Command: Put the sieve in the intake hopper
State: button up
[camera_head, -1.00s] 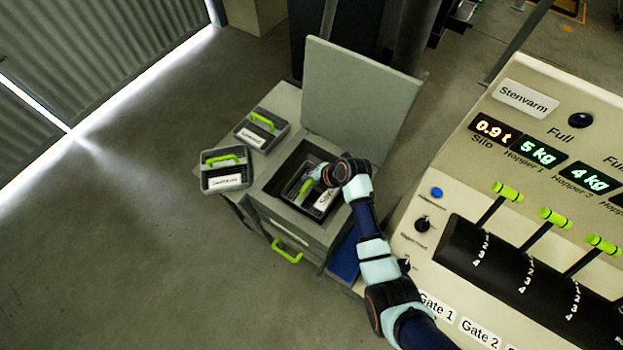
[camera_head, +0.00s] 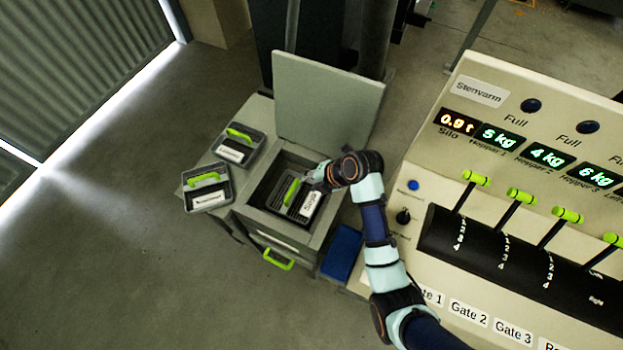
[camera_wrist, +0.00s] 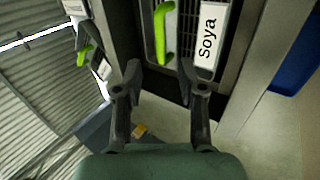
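A grey sieve with a green handle and a white "Soya" label sits inside the open intake hopper (camera_head: 268,224). In the head view the sieve (camera_head: 299,201) lies low within the hopper walls. It also shows at the top of the wrist view, with its label (camera_wrist: 207,38) and handle (camera_wrist: 161,30). My gripper (camera_head: 314,178) is at the right side of the opening, beside the handle. In the wrist view my gripper (camera_wrist: 161,76) has its fingers spread apart with nothing between them, and the handle is beyond the fingertips.
The hopper's grey lid (camera_head: 325,100) stands open behind it. Two other sieves with green handles, a back one (camera_head: 239,148) and a front one (camera_head: 206,190), rest to the left. A blue bin (camera_head: 342,252) and the control panel (camera_head: 424,198) stand to the right.

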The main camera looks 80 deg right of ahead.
jog(key=shift+r, duration=0.1)
dwell(0.4)
jog(key=w+a+r+m+t, duration=0.1)
jog(key=w+a+r+m, duration=0.3)
jog(key=w+a+r, duration=0.45)
jog(key=w+a+r+m+t, duration=0.1)
jog(key=w+a+r+m, duration=0.4)
jog(key=a, duration=0.6)
jog(key=a+r+m+t, duration=0.2)
jog(key=a+r, duration=0.3)
jog(key=a, duration=0.4)
jog(key=w+a+r+m+t+y, duration=0.1)
jog(key=a+r+m, duration=0.3)
jog(key=a, duration=0.5)
jog(key=shift+a+r+t+y, duration=0.3)
jog(key=shift+a+r+t, duration=0.1)
jog(key=shift+r+t, duration=0.2)
